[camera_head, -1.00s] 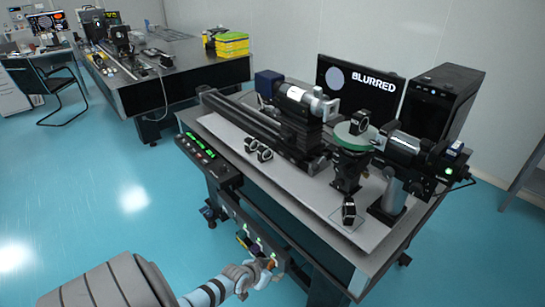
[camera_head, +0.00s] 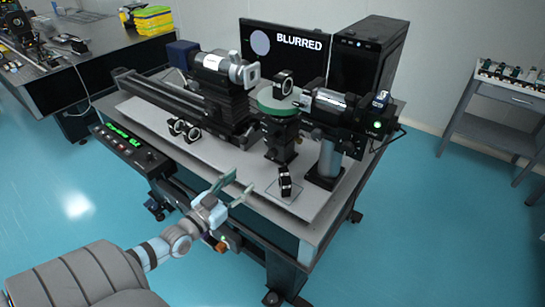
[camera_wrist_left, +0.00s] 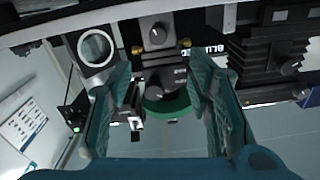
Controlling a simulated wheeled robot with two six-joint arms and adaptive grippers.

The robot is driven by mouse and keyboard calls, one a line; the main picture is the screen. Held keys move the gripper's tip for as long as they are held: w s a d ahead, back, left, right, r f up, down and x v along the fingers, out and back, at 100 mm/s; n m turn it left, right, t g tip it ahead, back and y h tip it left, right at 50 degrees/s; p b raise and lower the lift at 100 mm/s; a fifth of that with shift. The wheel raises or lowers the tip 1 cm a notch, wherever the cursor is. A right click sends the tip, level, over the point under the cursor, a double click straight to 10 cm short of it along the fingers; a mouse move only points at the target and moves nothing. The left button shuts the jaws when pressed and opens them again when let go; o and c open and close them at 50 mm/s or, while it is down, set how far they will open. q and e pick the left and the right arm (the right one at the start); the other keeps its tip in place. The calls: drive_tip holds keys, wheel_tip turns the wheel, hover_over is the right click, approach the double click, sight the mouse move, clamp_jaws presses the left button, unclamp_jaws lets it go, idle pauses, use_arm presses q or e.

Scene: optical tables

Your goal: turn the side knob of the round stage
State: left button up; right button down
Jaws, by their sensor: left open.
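The round stage (camera_head: 278,102) has a green disc on a black stand, with a ring-shaped optic mount on top. In the left wrist view, which looks upside down, the green disc (camera_wrist_left: 166,108) shows between the fingers. My right gripper is not in view.
A ring mount (camera_head: 285,182) stands on the table near the stage; more mounts (camera_head: 184,129) sit to the left. A camera-like barrel (camera_head: 326,101) stands right of the stage, a rail (camera_head: 160,97) left. The monitor (camera_head: 285,50) reads BLURRED. A control box (camera_head: 127,143) edges the table.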

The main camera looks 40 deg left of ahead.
use_arm(q)
drive_tip(key=b, duration=0.4)
approach(271, 155)
drive_tip(key=shift+w+f, duration=0.25)
drive_tip(key=shift+w, duration=0.6)
drive_tip(key=w+b, duration=0.4)
drive_tip(key=w, duration=0.2)
drive_tip(key=shift+a+f, duration=0.1)
drive_tip(key=shift+f, duration=0.05)
drive_tip(key=shift+w, duration=0.2)
drive_tip(key=shift+r, duration=0.45)
drive_tip(key=shift+c, duration=0.3)
